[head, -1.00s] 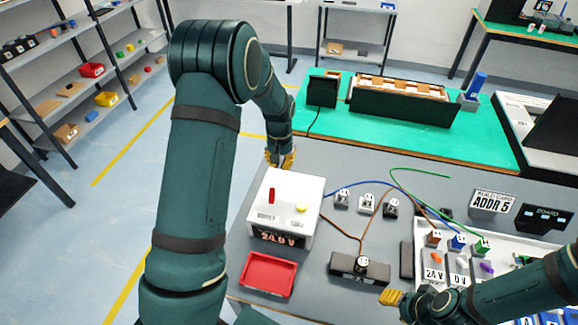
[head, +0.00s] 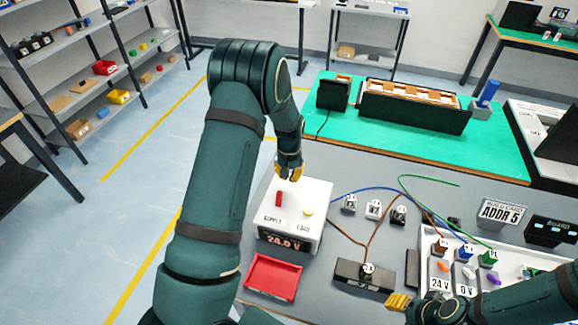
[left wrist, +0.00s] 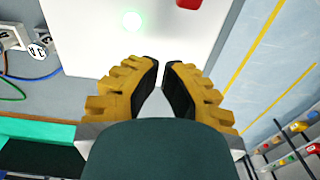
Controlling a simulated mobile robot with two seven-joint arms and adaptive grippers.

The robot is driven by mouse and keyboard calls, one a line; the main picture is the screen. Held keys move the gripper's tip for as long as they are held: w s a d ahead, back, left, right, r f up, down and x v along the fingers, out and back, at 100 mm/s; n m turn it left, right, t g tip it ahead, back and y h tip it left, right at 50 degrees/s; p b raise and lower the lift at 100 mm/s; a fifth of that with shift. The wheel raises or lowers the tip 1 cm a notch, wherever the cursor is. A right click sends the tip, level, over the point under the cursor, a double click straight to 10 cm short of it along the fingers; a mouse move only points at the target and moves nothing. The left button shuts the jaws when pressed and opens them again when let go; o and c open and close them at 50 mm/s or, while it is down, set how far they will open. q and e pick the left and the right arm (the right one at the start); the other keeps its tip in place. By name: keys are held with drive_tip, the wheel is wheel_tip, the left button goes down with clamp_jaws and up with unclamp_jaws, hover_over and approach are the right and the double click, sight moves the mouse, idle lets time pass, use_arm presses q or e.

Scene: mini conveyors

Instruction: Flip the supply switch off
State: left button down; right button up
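The white supply box (head: 304,196) stands on the grey bench with its display reading 24.0 V (head: 283,243). The red supply switch (head: 279,198) sticks up from its top above the SUPPLY label; its edge shows at the top of the left wrist view (left wrist: 188,3). A round yellow piece (head: 308,211) is above LOAD; a round light glows pale green in the left wrist view (left wrist: 132,20). My left gripper (head: 290,173) is over the box's back edge, behind the switch and apart from it. Its fingertips (left wrist: 162,64) nearly meet, with nothing between. My right gripper (head: 398,301) is low right, its finger gap unclear.
A red tray (head: 271,278) lies in front of the box. Numbered sockets, brown and blue wires and a dark block (head: 363,274) are to its right. A white connector panel (head: 426,262) is beyond. A green-topped table (head: 420,145) stands behind.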

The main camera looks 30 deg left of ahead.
sight(289, 187)
use_arm(q)
wheel_tip(289, 187, down, 4)
drive_tip(key=shift+r, duration=0.2)
drive_tip(key=s, duration=0.1)
drive_tip(key=s+r, duration=0.1)
drive_tip(key=s+p, duration=0.1)
drive_tip(key=shift+d+r, duration=0.2)
drive_tip(key=shift+d, duration=0.15)
drive_tip(key=shift+s+d+r, duration=0.1)
drive_tip(key=shift+s, duration=0.25)
